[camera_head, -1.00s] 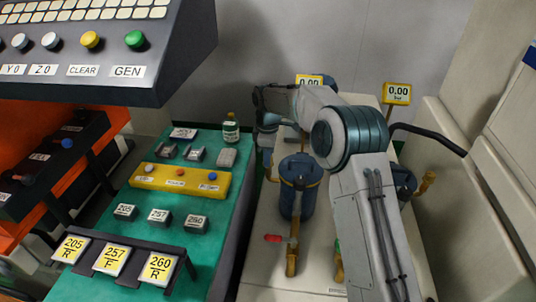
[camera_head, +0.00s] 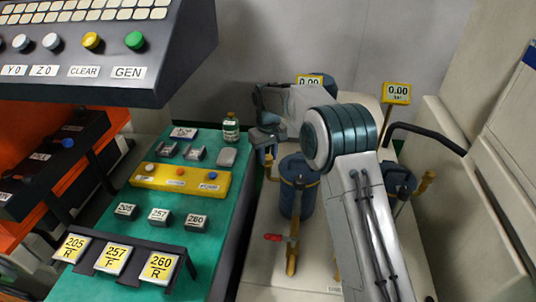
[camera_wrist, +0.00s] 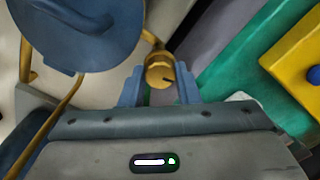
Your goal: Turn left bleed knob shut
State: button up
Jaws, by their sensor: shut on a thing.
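The left bleed knob (camera_wrist: 160,72) is a small brass knob with a dark mark, on a brass pipe beside a blue canister lid (camera_wrist: 75,30) in the wrist view. My gripper (camera_wrist: 158,88) is shut on the knob, with one blue finger on each side of it. In the head view, the blue left canister (camera_head: 297,192) stands below my arm.
A yellow gauge (camera_head: 397,93) reads 0.00 at the back right, above another blue canister (camera_head: 399,180). A green table (camera_head: 165,255) with a yellow button strip (camera_head: 180,179) lies to the left.

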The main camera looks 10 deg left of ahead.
aim_at(268, 156)
jog(key=shift+r+m, duration=0.1)
jog(key=shift+m, duration=1)
jog(key=o, duration=1)
notch_tip(268, 156, up, 14)
jog(key=shift+f, duration=0.15)
